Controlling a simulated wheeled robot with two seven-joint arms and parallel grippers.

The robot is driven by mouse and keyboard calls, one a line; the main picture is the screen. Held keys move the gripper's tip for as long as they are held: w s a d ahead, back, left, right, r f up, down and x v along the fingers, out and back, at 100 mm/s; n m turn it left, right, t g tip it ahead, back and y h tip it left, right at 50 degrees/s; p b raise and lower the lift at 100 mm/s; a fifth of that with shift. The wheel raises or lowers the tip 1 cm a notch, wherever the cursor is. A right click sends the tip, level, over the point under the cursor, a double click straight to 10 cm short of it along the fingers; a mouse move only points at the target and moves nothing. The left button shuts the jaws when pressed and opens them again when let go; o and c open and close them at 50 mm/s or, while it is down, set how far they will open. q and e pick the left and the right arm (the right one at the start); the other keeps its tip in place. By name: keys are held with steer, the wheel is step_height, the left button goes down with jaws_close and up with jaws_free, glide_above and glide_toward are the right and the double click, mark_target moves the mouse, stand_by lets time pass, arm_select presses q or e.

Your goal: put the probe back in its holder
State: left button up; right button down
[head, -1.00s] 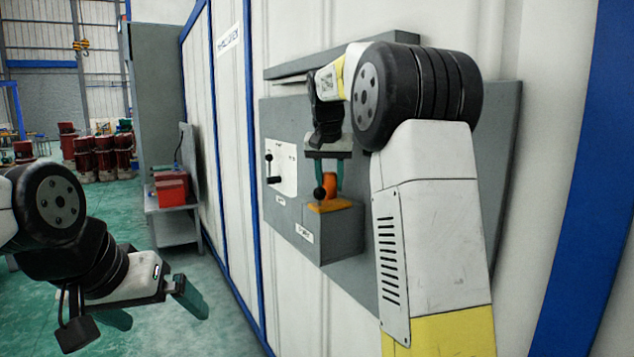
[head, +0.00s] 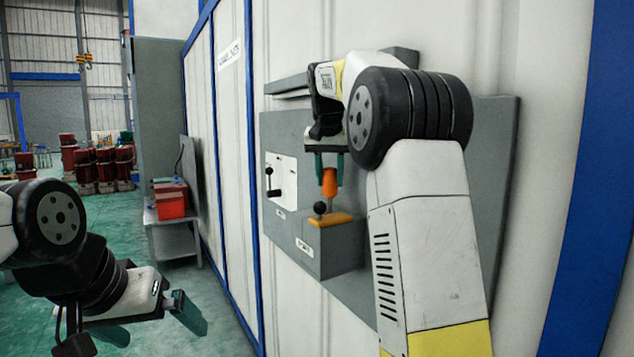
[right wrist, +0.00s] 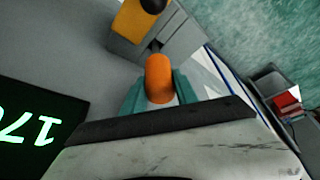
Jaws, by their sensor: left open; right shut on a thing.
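In the right wrist view the orange grip (right wrist: 159,77) sits between the teal fingers, with the orange plate (right wrist: 131,20) beyond. My left gripper (head: 157,322) is open and empty, low at the left.
A grey wall panel (head: 487,180) carries the box and a white switch plate (head: 284,180) with a black lever. A display (right wrist: 35,130) with green digits shows in the right wrist view. A red box (head: 171,204) stands on a grey stand left of the wall.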

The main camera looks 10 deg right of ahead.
steer(key=shift+r, duration=0.1)
steer(key=shift+r, duration=3.05)
